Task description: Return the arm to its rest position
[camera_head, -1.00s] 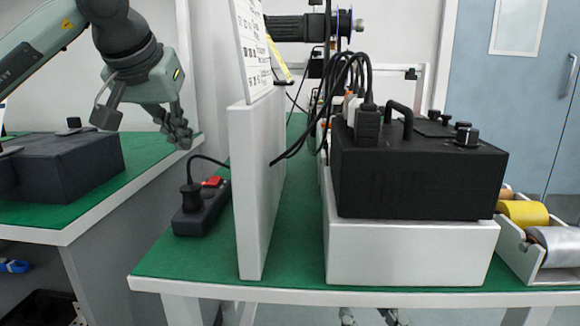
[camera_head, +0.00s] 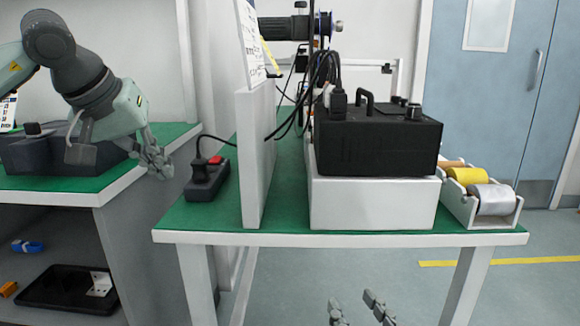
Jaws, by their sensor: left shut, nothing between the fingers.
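My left gripper (camera_head: 158,167) hangs at the left, beyond the front edge of the left bench, with its arm coming in from the upper left. Its fingers are shut with nothing held. It appears left of the black power strip (camera_head: 207,180) and apart from it. My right gripper (camera_head: 355,298) shows only at the bottom edge, in front of the middle table. Its two fingers are spread with nothing between them. The rest of the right arm is out of view.
The green-topped table (camera_head: 195,215) holds a white upright panel (camera_head: 256,160), a black box (camera_head: 380,145) on a white block (camera_head: 372,203), and a tape roll holder (camera_head: 478,205). Behind my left arm, a dark box (camera_head: 20,155) stands on the left bench (camera_head: 70,186). Floor is clear at right.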

